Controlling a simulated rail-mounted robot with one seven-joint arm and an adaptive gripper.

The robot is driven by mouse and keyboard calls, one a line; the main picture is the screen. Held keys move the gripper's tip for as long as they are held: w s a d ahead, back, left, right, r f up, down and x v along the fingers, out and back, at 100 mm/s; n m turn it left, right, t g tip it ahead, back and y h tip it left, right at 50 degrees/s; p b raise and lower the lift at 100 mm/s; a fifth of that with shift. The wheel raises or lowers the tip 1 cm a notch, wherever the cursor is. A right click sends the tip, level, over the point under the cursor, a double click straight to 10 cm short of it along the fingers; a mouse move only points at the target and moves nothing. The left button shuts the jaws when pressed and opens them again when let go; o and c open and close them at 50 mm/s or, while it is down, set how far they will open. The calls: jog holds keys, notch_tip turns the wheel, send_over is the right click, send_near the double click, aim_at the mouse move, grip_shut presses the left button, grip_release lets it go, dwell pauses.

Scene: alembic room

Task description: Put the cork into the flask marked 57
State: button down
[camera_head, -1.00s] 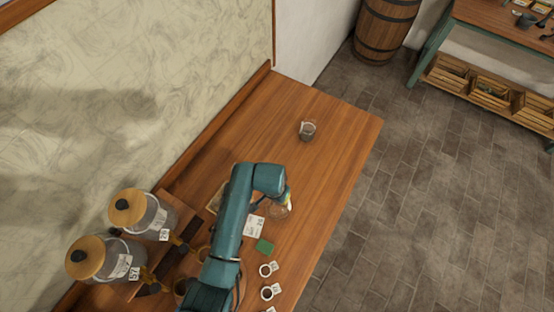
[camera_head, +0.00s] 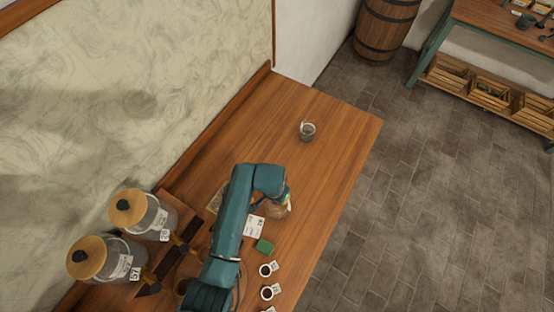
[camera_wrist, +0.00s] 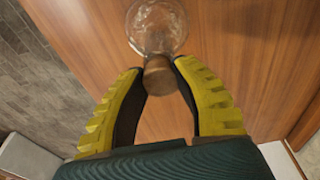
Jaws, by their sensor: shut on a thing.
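The brown cork (camera_wrist: 157,76) is between the fingertips of my gripper (camera_wrist: 158,70), which is shut on it. A clear round glass flask (camera_wrist: 157,24) lies just beyond the cork in the wrist view, in line with it. The cork overlaps the near end of the flask there, and I cannot tell whether it is inside the neck. In the head view the flask (camera_head: 277,211) stands on the wooden table below my gripper (camera_head: 288,199), partly hidden by it. I cannot read a mark on this flask.
Small labelled cups (camera_head: 267,270) line the front edge. Two lidded jars (camera_head: 137,212) (camera_head: 98,258) with tags stand at left. A small glass (camera_head: 307,131) stands on the otherwise clear far end.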

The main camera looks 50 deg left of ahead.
jog(key=shift+f, duration=0.6)
dwell(1.6)
jog(key=shift+c, duration=1.7)
grip_release()
notch_tip(320, 180, up, 7)
jog(key=p, duration=0.7)
jog(key=shift+r, duration=0.1)
